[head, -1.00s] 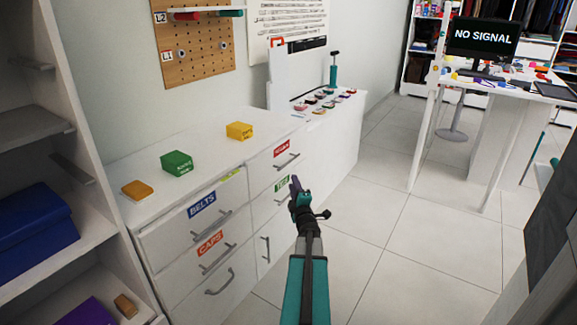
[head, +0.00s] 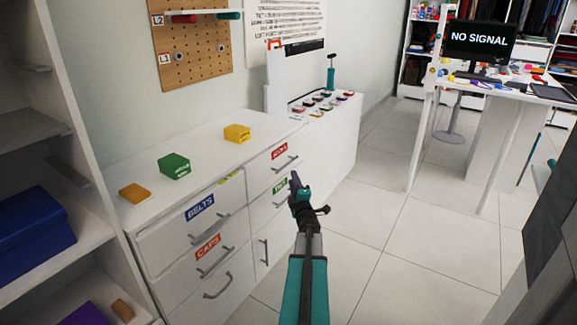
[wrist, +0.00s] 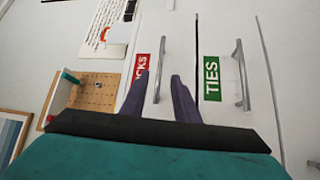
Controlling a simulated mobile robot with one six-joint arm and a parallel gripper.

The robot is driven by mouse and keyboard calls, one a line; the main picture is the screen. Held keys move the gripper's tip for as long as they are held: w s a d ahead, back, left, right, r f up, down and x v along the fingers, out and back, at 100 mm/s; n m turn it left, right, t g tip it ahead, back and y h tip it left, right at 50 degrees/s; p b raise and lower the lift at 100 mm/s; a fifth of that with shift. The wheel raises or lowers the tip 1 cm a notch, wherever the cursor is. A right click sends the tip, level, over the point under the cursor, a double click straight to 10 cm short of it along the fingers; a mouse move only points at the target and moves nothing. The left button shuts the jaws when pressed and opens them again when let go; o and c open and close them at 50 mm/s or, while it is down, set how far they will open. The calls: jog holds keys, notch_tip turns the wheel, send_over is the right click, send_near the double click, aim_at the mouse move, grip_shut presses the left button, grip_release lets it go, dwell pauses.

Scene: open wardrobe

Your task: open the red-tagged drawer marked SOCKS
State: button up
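The red-tagged drawer (head: 272,166) is the top right drawer of the white dresser and looks shut. Its red tag (head: 279,152) is small in the head view; in the wrist view the tag (wrist: 141,68) reads "CKS", partly covered by a finger. Its bar handle (wrist: 160,70) appears between my fingertips in the wrist view. My gripper (wrist: 160,76) is open and empty, fingers pointing at the drawer front. In the head view my gripper (head: 295,182) is in front of the dresser, just below the red drawer's handle (head: 286,163). Contact with the handle cannot be seen.
The green TIES drawer (wrist: 211,78) is directly below. BELTS (head: 200,207) and CAPS (head: 208,247) drawers are left. Yellow (head: 237,133) and green (head: 174,165) boxes stand on the dresser top. Open tiled floor (head: 365,215) lies to the right.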

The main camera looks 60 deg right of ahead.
aim_at(288, 163)
jog(key=shift+x, duration=5.75)
grip_shut()
